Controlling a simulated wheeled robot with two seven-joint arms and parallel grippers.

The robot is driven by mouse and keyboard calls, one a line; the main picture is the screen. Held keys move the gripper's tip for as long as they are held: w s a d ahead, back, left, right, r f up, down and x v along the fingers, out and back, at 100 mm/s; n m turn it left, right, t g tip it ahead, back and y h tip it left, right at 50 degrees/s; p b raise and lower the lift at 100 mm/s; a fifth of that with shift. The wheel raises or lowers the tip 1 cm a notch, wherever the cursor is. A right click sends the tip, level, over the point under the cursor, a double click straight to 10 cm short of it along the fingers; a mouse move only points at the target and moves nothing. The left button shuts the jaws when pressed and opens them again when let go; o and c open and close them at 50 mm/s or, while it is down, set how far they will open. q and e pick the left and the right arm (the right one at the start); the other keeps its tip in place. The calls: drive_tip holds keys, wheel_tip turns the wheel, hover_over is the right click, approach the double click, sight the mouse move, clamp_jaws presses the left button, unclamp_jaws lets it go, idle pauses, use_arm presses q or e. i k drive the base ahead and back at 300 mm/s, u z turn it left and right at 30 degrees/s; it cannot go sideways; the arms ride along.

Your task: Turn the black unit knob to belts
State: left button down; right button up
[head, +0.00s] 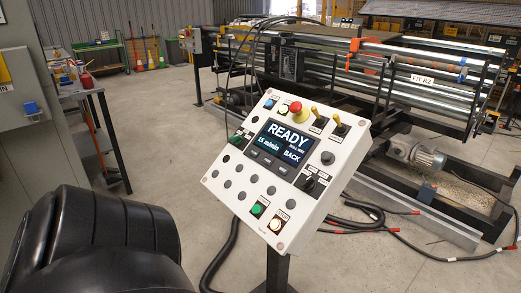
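A tilted white control panel (285,165) stands on a dark post in the middle of the head view. Its screen (287,148) reads READY, 15 m/min and BACK. A black selector knob (312,185) sits at the panel's right, below the screen. A round black knob or button (327,158) is above it. A dark green-and-black switch (237,138) is at the left edge. The labels are too small to read, so I cannot tell which is the unit knob or where it points. Neither of my grippers is in view.
A red emergency button (296,109) and yellow toggles (338,120) line the panel's top. Lit green (257,209) and white (275,225) buttons are at its bottom. A black padded shape (95,235) fills the lower left. A roller machine (390,75) stands behind; cables lie right.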

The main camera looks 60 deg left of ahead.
sight(308, 183)
drive_tip(key=k, duration=0.4)
drive_tip(key=u, duration=1.15)
